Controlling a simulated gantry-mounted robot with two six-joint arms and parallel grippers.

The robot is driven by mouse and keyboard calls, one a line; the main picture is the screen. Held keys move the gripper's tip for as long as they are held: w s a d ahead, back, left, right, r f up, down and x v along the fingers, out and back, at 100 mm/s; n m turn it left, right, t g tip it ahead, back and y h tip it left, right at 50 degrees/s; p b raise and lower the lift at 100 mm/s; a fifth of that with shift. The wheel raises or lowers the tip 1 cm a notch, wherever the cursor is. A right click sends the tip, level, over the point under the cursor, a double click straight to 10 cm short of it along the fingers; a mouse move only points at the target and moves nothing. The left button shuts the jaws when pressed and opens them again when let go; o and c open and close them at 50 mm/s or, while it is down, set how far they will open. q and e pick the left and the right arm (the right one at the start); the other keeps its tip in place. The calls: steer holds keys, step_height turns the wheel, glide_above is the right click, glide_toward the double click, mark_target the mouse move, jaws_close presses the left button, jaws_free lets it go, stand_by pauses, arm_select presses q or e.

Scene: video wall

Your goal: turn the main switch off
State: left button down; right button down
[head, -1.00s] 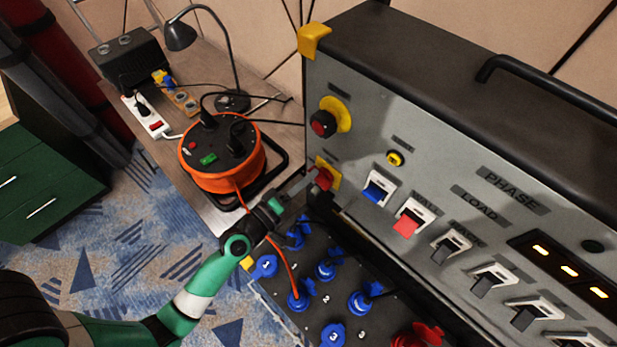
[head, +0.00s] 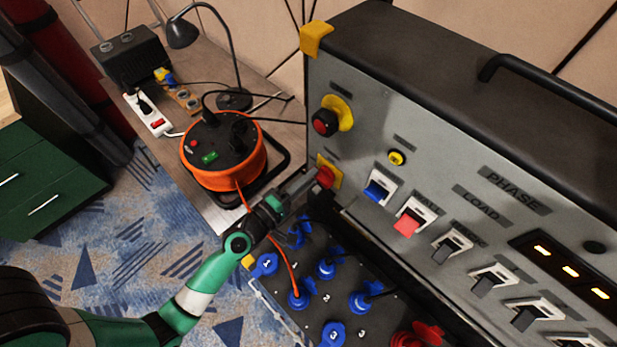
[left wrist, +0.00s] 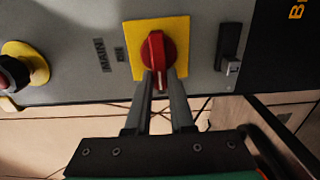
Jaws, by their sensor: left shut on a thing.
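The main switch is a red rotary handle (left wrist: 154,55) on a square yellow plate (left wrist: 180,28), with a MAIN label (left wrist: 103,55) beside it in the left wrist view. Its handle lies roughly up and down in that view. In the head view the red handle (head: 325,177) sits low on the left end of the grey panel. My left gripper (left wrist: 162,77) is shut on the lower end of the handle. In the head view my left gripper (head: 308,183) reaches it from the left and partly hides the plate. My right gripper is not in view.
Several rocker switches (head: 377,190) line the panel to the right. Blue sockets (head: 327,268) and an orange cable lie below my gripper. An orange cable reel (head: 222,150) stands on the table behind it.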

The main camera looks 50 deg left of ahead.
arm_select(q)
steer(key=c, duration=0.8)
jaws_free()
steer(key=shift+s, duration=0.1)
steer(key=s+b, duration=0.1)
steer(key=s, duration=0.2)
steer(key=s+d+b, duration=0.1)
steer(key=s, duration=0.3)
steer(key=s+b, duration=0.2)
steer(key=s, duration=0.2)
steer(key=shift+s+d, duration=0.15)
steer(key=shift+d, duration=0.1)
